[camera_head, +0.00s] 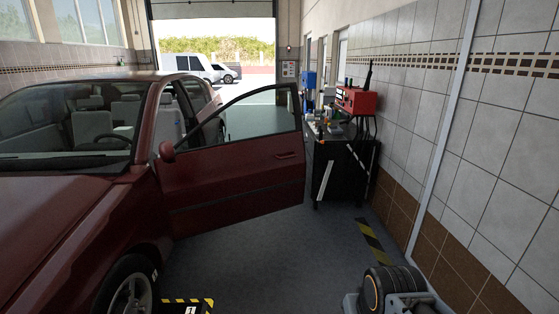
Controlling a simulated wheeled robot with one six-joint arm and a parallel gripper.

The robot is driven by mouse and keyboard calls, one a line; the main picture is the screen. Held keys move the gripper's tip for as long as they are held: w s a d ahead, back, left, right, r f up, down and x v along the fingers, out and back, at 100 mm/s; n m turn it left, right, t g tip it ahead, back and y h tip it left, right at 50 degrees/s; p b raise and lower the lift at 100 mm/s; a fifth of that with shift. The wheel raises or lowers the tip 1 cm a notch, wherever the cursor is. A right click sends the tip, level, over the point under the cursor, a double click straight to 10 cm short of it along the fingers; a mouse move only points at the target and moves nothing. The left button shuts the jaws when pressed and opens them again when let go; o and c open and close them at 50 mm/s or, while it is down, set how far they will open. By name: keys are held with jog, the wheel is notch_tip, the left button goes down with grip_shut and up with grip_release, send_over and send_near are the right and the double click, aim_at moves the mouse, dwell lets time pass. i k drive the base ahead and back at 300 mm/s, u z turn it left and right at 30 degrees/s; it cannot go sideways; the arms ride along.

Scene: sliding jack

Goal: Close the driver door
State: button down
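The driver door (237,172) of a dark red car (60,215) stands wide open. It swings out to the right from its hinge near the front wheel, with its outer face and handle (286,155) towards me. Its free edge is at the right, close to a black tool cabinet; I cannot tell whether they touch. The side mirror (167,151) sits at the door's hinge end. Part of my arm shows at the bottom right. My gripper is not in view.
The black tool cabinet (342,175) with tools and a red box (356,101) stands along the tiled right wall. A yellow-and-black striped block (188,305) sits by the front wheel (132,290). The grey floor (270,260) in front of the door is clear.

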aim_at(205, 190)
jog(key=i, duration=3.05)
jog(key=u, duration=1.85)
jog(key=i, duration=0.8)
jog(key=z, duration=1.5)
